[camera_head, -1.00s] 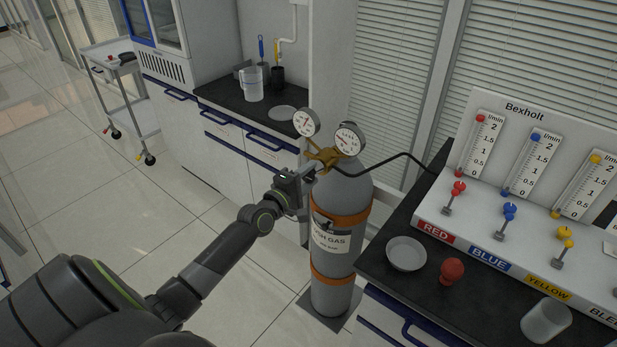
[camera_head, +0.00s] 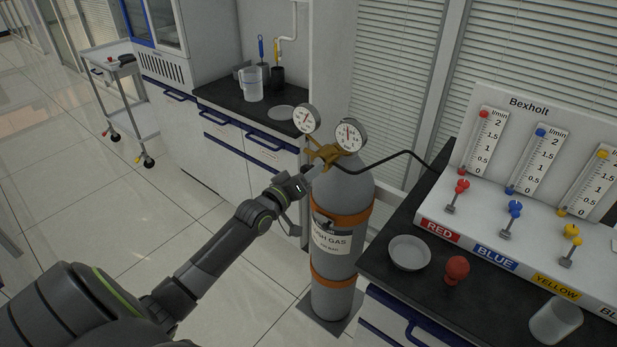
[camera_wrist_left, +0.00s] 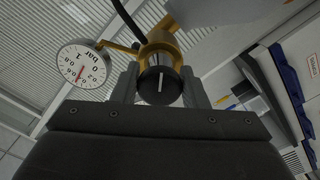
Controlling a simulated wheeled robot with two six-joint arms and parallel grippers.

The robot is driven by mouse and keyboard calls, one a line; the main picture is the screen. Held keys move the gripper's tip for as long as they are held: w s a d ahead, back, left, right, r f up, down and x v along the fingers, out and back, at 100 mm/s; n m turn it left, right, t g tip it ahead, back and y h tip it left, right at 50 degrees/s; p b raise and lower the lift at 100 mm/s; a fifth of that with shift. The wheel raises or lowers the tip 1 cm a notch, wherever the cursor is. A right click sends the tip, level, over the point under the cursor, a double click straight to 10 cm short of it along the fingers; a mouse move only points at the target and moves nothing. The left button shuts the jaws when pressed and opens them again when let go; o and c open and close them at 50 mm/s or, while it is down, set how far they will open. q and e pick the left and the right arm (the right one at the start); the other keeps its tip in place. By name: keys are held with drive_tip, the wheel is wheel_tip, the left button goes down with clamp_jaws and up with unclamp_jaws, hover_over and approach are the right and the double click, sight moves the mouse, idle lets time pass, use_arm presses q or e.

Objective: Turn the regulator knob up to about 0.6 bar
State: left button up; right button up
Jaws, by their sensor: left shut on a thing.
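The regulator knob (camera_wrist_left: 158,86) is black with a white mark and sits on the brass regulator (camera_wrist_left: 162,47). My left gripper (camera_wrist_left: 160,88) has one finger on each side of the knob and is shut on it. In the head view my left gripper (camera_head: 308,178) reaches the brass regulator (camera_head: 326,154) from the left, and the knob is hidden there. A round bar gauge (camera_wrist_left: 83,66) has a red needle pointing to the lower part of its dial, seemingly around 0.4 to 0.6; the exact value is too small to read. My right gripper is not in view.
The grey gas cylinder (camera_head: 340,200) stands on the floor with two orange bands. A second gauge (camera_head: 349,135) and a black hose lead off the regulator.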

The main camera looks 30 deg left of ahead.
use_arm(q)
drive_tip(key=m, duration=0.1)
drive_tip(key=m+b, duration=0.1)
drive_tip(key=m, duration=0.1)
drive_tip(key=m+b, duration=0.1)
drive_tip(key=shift+a+f+m, duration=0.1)
drive_tip(key=shift+f+m, duration=0.15)
drive_tip(key=shift+m, duration=0.15)
idle(0.4)
drive_tip(key=o, duration=0.9)
drive_tip(key=shift+c, duration=0.2)
drive_tip(key=shift+r, duration=0.1)
